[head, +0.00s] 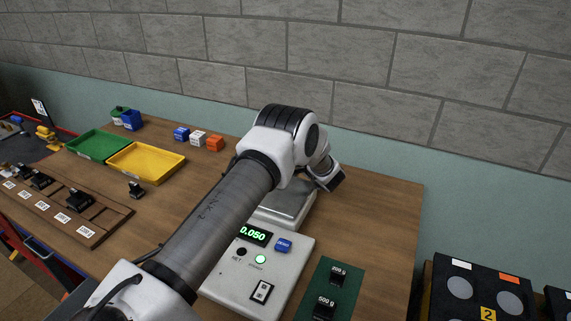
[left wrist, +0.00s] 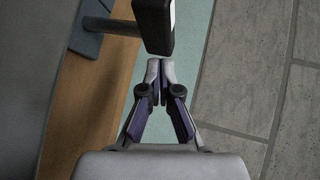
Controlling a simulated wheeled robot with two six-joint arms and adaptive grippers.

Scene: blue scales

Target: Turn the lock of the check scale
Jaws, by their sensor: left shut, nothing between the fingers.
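The scale (head: 228,284) is a pale housing with a green readout (head: 254,233) showing 0.050 and a metal pan (head: 285,207) behind it. I cannot tell which part is the lock. My left arm crosses over the scale and hides part of it. My left gripper (left wrist: 160,72) is shut and empty in the left wrist view, its tips close to a dark block (left wrist: 154,24); contact is unclear. My right gripper is out of view.
A green mat (head: 309,306) with black weights lies right of the scale. Green (head: 98,145) and yellow (head: 146,162) trays, small colored blocks and a wooden weight rack (head: 98,236) are at left. A black case (head: 470,268) stands at right. A wall closes the back.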

